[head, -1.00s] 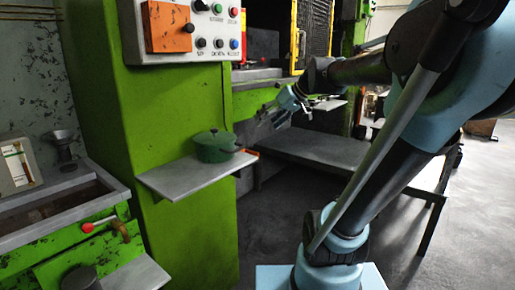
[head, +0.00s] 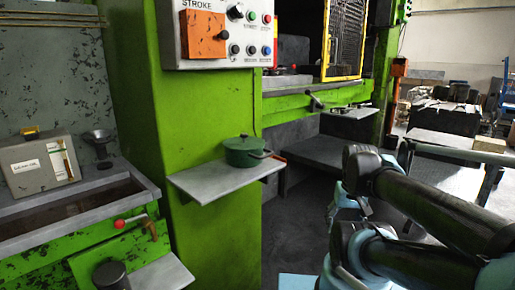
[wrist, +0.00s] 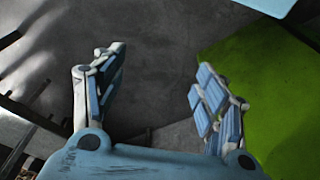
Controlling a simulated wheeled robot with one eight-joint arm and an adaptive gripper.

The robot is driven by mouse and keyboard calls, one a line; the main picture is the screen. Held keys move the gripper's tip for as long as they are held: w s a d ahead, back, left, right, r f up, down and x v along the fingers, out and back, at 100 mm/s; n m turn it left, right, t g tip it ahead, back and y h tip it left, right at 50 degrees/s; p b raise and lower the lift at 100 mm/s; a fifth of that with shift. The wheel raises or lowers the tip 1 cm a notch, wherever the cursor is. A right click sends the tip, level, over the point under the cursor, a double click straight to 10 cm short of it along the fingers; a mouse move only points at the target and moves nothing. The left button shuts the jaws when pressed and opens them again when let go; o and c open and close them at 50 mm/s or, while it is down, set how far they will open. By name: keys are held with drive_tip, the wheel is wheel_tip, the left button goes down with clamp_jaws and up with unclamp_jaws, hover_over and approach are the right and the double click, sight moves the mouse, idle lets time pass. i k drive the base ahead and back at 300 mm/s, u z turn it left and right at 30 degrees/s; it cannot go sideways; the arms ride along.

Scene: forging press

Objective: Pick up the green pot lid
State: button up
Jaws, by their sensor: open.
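The green pot lid (head: 244,142) sits on a small green pot (head: 246,158) and has a knob on top. The pot stands upright on the grey shelf (head: 215,182) fixed to the green press column. My gripper (wrist: 158,72) shows in the wrist view with its two blue-padded fingers spread apart and nothing between them. It is over the floor, with a green surface to the right. The pot and lid are not in the wrist view. In the head view my folded arm is at the lower right, apart from the pot and shelf.
The control panel (head: 251,48) is above the shelf. A dark table (head: 318,153) stands behind, to the right of the pot. A trough (head: 70,208) and a red-knobbed lever (head: 120,223) are at the left. Open floor (head: 290,220) lies right of the column.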

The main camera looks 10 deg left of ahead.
sight(244, 143)
drive_tip(key=u, duration=1)
drive_tip(key=k, duration=1.7)
drive_tip(key=z, duration=0.35)
drive_tip(key=i, duration=1)
drive_tip(key=z, duration=0.05)
